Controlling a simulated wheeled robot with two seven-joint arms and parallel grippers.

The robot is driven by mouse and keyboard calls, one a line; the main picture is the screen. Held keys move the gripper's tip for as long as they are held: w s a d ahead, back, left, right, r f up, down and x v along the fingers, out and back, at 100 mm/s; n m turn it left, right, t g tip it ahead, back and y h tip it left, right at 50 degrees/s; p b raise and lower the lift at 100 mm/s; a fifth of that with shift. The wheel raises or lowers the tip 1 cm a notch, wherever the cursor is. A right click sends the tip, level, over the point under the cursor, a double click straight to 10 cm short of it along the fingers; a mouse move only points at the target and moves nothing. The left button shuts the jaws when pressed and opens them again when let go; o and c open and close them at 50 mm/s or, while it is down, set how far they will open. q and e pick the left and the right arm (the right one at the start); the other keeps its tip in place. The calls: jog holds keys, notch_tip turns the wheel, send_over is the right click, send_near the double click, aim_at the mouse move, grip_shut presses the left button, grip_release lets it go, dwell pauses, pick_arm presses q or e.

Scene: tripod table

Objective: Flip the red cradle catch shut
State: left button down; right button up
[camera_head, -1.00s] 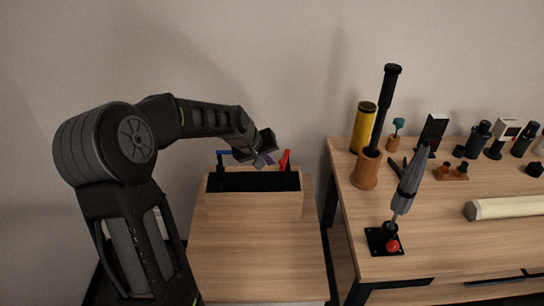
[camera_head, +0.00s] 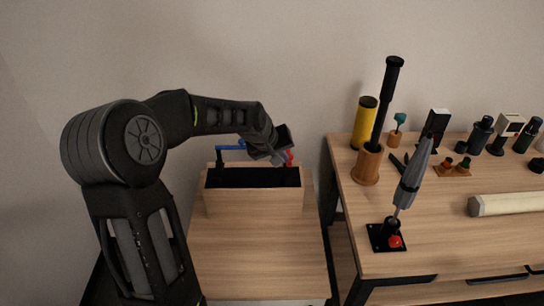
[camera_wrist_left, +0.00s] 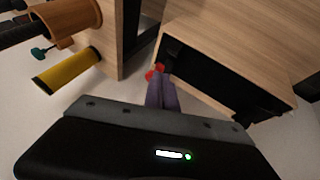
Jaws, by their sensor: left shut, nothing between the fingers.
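The red catch (camera_head: 290,157) stands at the back right corner of the wooden cradle box (camera_head: 254,203), which has a dark opening on top. My left gripper (camera_head: 280,160) is shut and empty, right at the red catch, and partly covers it in the head view. In the left wrist view the closed fingertips (camera_wrist_left: 161,82) are close beside the red catch (camera_wrist_left: 154,71); I cannot tell if they touch. A blue catch (camera_head: 230,147) on a black post is at the back left corner, its blue arm level and pointing right. My right gripper is not in view.
The table (camera_head: 455,235) to the right holds a yellow cylinder (camera_head: 364,123), a black tube in a wooden holder (camera_head: 367,164), a grey tool on a black base (camera_head: 386,235) and a pale rod (camera_head: 507,204). Bare wood lies in front of the cradle.

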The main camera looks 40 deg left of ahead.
pick_arm(q)
jog(key=shift+a, duration=0.1)
jog(key=shift+s+a, duration=0.15)
jog(key=shift+a, duration=0.55)
